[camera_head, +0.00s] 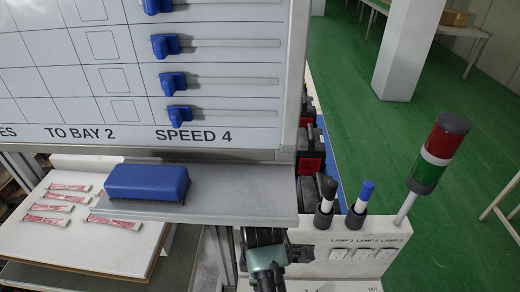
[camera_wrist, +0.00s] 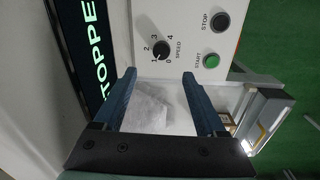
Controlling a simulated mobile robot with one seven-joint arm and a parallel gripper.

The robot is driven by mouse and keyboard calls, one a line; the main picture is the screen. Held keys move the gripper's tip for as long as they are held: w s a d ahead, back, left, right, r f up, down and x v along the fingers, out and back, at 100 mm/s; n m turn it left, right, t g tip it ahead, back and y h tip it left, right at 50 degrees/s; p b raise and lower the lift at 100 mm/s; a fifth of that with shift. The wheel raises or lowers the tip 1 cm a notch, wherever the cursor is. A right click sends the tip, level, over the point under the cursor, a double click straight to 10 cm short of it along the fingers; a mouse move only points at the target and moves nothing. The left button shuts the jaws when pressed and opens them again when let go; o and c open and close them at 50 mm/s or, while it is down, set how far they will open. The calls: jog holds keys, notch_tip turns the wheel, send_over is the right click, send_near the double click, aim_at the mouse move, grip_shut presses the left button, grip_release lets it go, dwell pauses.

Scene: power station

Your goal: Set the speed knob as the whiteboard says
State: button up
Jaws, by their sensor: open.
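The whiteboard (camera_head: 60,100) in the head view reads "TO BAY 2" and "SPEED 4" along its bottom edge. The speed knob (camera_wrist: 160,48) is a small dark dial on a pale panel in the wrist view, ringed by marks 0 to 4. Its pointer is too small to read surely. My gripper (camera_wrist: 158,76) is open, with two blue fingers apart and nothing between them. In the picture its fingertips lie just below the knob, not around it. In the head view part of my gripper shows below the shelf; the knob is hidden there.
A green START button (camera_wrist: 211,61) and a dark STOP button (camera_wrist: 219,22) sit right of the knob. A display (camera_wrist: 95,60) reads "STOPPE", cut off. A grey shelf (camera_head: 240,190) with a blue eraser (camera_head: 147,182) juts out near my arm. A signal lamp (camera_head: 438,152) stands right.

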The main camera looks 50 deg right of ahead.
notch_tip(320, 180, down, 11)
jog(key=shift+d+r, duration=0.15)
dwell(0.4)
grip_shut()
